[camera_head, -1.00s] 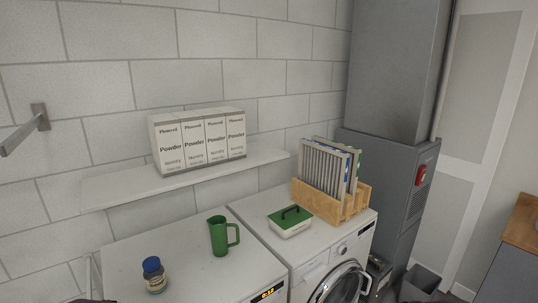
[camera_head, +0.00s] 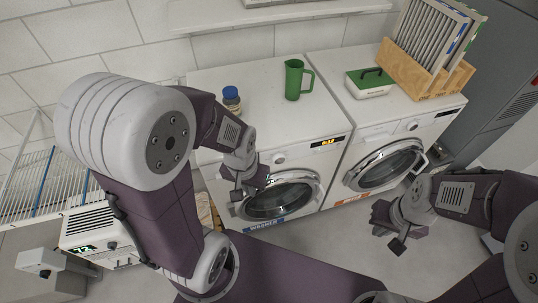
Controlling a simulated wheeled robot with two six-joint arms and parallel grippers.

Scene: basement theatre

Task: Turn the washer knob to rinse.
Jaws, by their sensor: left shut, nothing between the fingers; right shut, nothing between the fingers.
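The washer (camera_head: 250,88) is the left white machine, with a blue label reading WASHER (camera_head: 264,226) below its round door (camera_head: 285,197). Its knob (camera_head: 279,158) is a small round dial on the front panel, left of a lit orange display (camera_head: 327,143). The knob's setting is too small to read. My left gripper (camera_head: 238,201) is shut and empty in front of the washer, below and left of the knob and apart from it. My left wrist hides the left part of the front panel. My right gripper (camera_head: 385,231) is shut and empty, low before the second machine.
A second white machine (camera_head: 375,145) with an orange label stands right of the washer. A wire rack (camera_head: 45,180) stands at left.

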